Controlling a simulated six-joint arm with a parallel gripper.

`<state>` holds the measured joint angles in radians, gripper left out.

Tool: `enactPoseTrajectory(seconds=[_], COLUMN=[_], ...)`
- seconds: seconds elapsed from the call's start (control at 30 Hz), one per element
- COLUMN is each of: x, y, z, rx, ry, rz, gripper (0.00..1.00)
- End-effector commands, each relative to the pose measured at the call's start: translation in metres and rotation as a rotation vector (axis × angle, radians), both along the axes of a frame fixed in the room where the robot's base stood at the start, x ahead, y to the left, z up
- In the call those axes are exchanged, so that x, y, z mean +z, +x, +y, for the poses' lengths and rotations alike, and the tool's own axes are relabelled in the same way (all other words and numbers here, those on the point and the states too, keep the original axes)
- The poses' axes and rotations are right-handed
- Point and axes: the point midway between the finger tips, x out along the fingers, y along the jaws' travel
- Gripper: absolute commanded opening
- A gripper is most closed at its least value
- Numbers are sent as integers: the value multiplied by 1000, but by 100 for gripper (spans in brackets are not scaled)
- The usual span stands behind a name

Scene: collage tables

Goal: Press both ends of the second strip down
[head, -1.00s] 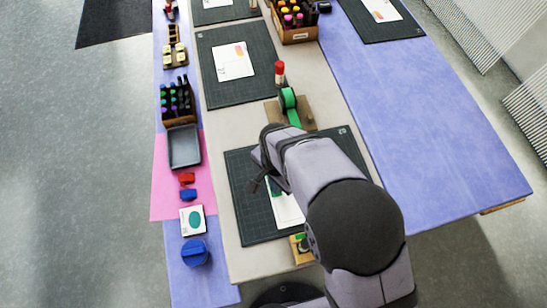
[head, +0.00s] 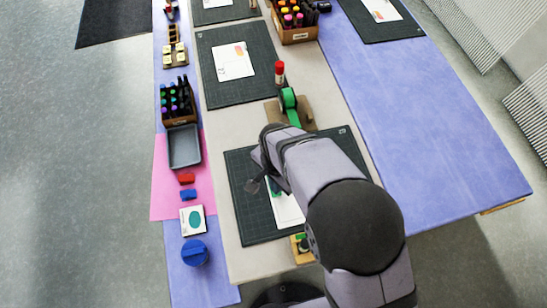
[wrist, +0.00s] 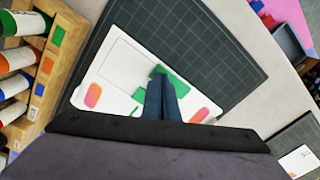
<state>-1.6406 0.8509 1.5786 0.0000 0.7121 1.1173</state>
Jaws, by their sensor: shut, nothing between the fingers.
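My gripper (wrist: 160,90) is shut and empty, its fingertips over the white card beside green pieces. In the head view my gripper (head: 253,187) is beside the card's upper left part. The white card (wrist: 120,58) lies on the dark cutting mat (wrist: 215,55); in the head view the card (head: 287,210) is partly behind my arm. A green strip (wrist: 174,82) lies right of the fingers across the card's edge, and another green piece (wrist: 138,95) shows left of them. The fingers hide part of the green. I cannot tell whether the fingertips touch the card or whether strip ends are raised.
A green tape roll on a wooden dispenser (head: 289,105) stands beyond the mat, with a red-capped glue stick (head: 279,72). A wooden crate (wrist: 55,45) with several bottles is at the wrist view's left. A grey tray (head: 184,147) stands left. The blue table at right is mostly clear.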

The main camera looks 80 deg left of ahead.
Motion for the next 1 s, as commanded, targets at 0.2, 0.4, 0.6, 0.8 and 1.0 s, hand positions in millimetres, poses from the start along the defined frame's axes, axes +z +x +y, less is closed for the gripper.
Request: enactPoseTrajectory(seconds=[0.2, 0.4, 0.6, 0.8, 1.0], x=[-2, -6, -10, -13, -13], y=[0, 0, 0, 0, 0], z=[0, 0, 0, 0, 0], rx=[0, 0, 0, 0, 0], ry=[0, 0, 0, 0, 0], rz=[0, 0, 0, 0, 0], gripper=[0, 0, 0, 0, 0])
